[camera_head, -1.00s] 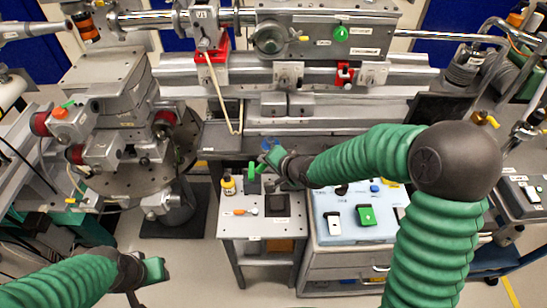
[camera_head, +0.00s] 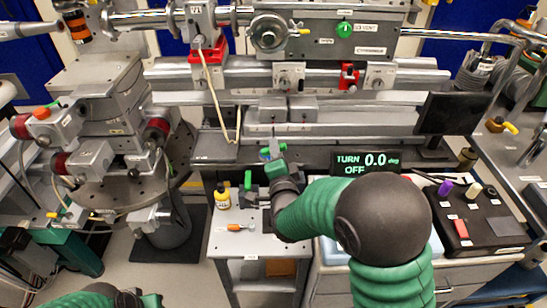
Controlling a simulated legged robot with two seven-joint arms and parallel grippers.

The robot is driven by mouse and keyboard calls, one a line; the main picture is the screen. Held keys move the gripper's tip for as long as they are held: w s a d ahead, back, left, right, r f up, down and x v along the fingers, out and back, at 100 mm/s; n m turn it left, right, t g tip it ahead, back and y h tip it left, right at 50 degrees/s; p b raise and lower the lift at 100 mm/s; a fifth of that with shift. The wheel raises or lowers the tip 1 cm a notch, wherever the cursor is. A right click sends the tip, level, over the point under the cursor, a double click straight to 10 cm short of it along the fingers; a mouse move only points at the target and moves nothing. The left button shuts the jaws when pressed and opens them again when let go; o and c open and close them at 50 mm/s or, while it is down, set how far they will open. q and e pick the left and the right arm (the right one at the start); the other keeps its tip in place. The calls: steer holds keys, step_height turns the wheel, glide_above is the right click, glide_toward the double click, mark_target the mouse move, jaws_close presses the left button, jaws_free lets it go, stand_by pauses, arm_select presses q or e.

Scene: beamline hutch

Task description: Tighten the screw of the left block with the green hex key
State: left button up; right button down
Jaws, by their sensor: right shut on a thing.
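The left block (camera_head: 272,109) is a grey block on the rail, beside a similar right block (camera_head: 303,109). My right gripper (camera_head: 273,150) is just in front of and below the left block. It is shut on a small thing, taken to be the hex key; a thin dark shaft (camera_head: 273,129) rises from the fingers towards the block. The green fingers hide most of it, and I cannot tell whether the tip touches the screw. The screw is too small to make out. My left gripper (camera_head: 140,299) is at the bottom edge, partly cut off, its jaws unclear.
A display (camera_head: 366,162) reads "TURN 0.0 deg OFF". A small table (camera_head: 233,250) holds a yellow bottle (camera_head: 222,197), an orange-handled tool (camera_head: 240,228) and an upright green piece (camera_head: 248,180). A cable (camera_head: 216,100) hangs left of the blocks.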

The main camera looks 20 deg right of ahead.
steer(key=w, duration=0.3)
steer(key=shift+w+d, duration=0.35)
steer(key=shift+w+a+r+n+p, duration=0.15)
steer(key=shift+n+p, duration=0.15)
steer(key=shift+p, duration=0.3)
steer(key=shift+r+n+p, duration=0.1)
steer(key=shift+n+p, duration=0.4)
steer(key=shift+n, duration=0.2)
steer(key=shift+n+g, duration=0.3)
steer(key=shift+n, duration=0.3)
steer(key=shift+d+f+n, duration=0.25)
steer(key=shift+d+n, duration=0.05)
steer(key=n+p, duration=0.2)
steer(key=shift+a+r+n+h+p, duration=0.2)
steer(key=shift+r+n+h+p, duration=0.1)
steer(key=shift+r+p, duration=0.05)
steer(key=shift+n, duration=0.4)
steer(key=shift+f, duration=0.2)
